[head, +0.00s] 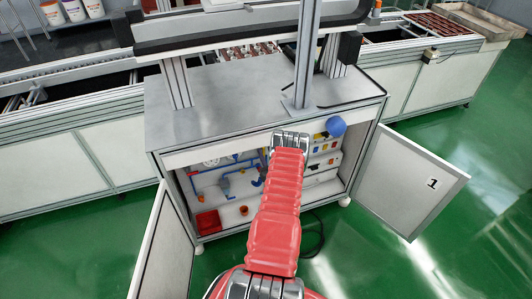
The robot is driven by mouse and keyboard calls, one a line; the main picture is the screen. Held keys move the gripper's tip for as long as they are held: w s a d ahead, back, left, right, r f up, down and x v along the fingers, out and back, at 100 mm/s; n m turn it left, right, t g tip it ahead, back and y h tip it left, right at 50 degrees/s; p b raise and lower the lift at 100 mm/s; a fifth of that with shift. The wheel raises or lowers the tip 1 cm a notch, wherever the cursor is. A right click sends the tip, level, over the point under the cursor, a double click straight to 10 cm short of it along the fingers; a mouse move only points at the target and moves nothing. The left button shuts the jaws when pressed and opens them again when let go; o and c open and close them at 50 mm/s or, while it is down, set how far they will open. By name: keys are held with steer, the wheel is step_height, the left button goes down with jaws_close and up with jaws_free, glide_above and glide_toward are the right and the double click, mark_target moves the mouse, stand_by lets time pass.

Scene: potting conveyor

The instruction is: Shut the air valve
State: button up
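An open cabinet (240,221) under the grey bench holds blue pipework (241,160) with grey fittings (225,186) on its left side. I cannot tell which fitting is the air valve. My red arm reaches over the middle of the cabinet opening and hides part of its inside. My gripper does not show; whether it is open or shut is hidden. A round blue thing (336,126) shows at the cabinet's upper edge, right of my arm; I cannot tell what it belongs to.
The right door (410,185), marked 1, and the left door (165,250) stand open. A red bin (208,222) and a small brown pot (244,210) sit low inside at left. Colored components (322,150) line the right side.

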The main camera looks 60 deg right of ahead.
steer(key=shift+w+d, duration=0.15)
steer(key=shift+w, duration=0.05)
steer(key=shift+c, duration=0.3)
jaws_close()
steer(key=shift+d, duration=0.2)
steer(key=shift+a, duration=0.15)
